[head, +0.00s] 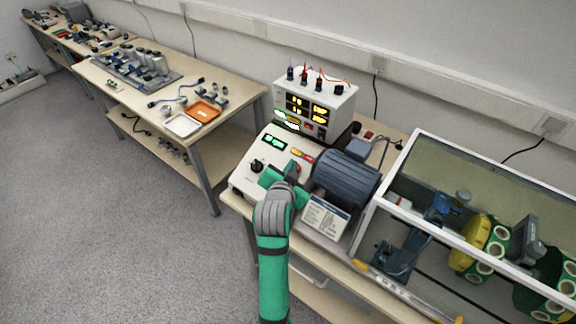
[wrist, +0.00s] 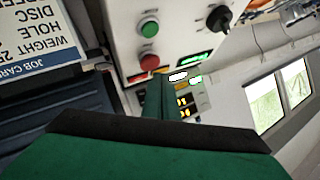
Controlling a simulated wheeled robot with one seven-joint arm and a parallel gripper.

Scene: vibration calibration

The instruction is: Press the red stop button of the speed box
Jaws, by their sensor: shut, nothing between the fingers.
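The speed box (head: 247,182) is a pale sloped console on the bench, with a green display and a black knob. Its red stop button (wrist: 149,61) shows clearly in the wrist view, beside a green button (wrist: 149,28) and the black knob (wrist: 219,18). My green gripper is shut and empty over the panel. In the wrist view its fingers (wrist: 153,98) reach close to the red button; I cannot tell whether they touch it.
A blue motor (head: 346,178) and a job card (head: 325,216) stand close on the right of my gripper. A white power supply (head: 314,103) with leads is behind. A framed clear guard (head: 388,178) covers the discs at right. Grey floor is free at left.

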